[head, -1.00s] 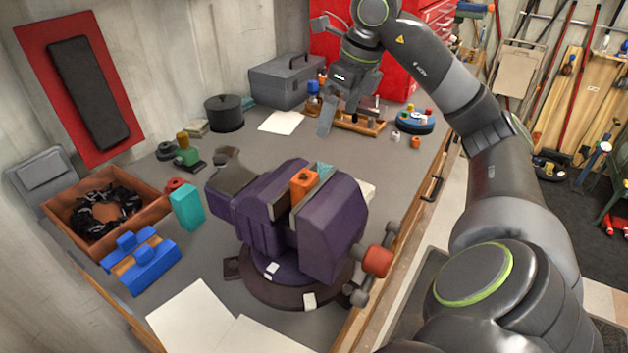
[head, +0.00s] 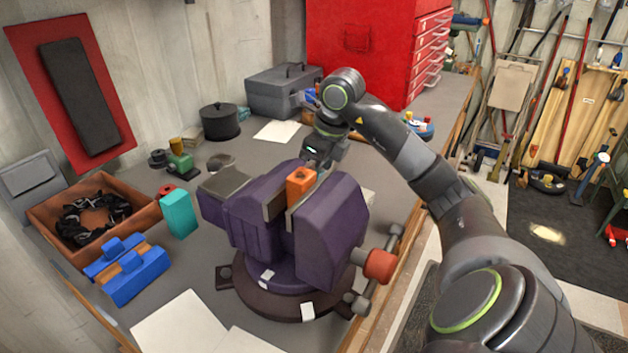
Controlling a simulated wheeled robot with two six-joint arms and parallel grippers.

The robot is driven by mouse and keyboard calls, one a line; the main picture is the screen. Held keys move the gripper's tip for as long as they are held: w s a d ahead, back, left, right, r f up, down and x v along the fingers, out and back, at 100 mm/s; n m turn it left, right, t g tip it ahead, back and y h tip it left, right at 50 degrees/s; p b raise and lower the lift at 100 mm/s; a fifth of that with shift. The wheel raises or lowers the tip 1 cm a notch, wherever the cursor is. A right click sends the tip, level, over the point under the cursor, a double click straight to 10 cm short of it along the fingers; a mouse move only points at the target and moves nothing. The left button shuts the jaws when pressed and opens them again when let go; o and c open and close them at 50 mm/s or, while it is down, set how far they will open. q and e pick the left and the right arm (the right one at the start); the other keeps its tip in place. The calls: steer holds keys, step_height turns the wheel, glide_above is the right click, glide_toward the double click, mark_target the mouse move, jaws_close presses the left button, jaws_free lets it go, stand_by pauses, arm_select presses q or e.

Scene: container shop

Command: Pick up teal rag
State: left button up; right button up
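My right gripper (head: 320,163) points down just behind the purple vise (head: 325,235), by the orange block (head: 300,186) in its jaws. Its fingertips are mostly hidden, so I cannot tell whether it is open or holds anything. A teal patch, possibly the rag, showed behind the vise jaws a second ago; now the gripper and vise hide that spot. Another small teal thing (head: 243,113) lies between the black pot and the grey toolbox, too small to identify. A teal upright block (head: 179,213) stands left of the vise. My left gripper is not in view.
The black pot (head: 220,122), grey toolbox (head: 283,90) and red cabinet (head: 365,50) stand at the back. An orange-brown bin (head: 135,222) and blue blocks (head: 135,275) are at left. White paper (head: 276,131) lies on clear bench behind the vise.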

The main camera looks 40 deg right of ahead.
steer(key=shift+f, duration=0.25)
steer(key=c, duration=1.1)
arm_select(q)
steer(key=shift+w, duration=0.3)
arm_select(e)
steer(key=shift+r, duration=0.1)
steer(key=shift+r, duration=0.5)
step_height(320, 180, up, 8)
steer(key=p, duration=0.5)
steer(key=shift+f, duration=0.25)
arm_select(q)
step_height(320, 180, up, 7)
steer(key=p, duration=0.1)
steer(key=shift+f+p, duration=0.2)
steer(key=shift+p, duration=0.1)
arm_select(e)
steer(key=shift+r, duration=0.75)
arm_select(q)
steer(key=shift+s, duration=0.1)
arm_select(e)
steer(key=shift+f, duration=0.1)
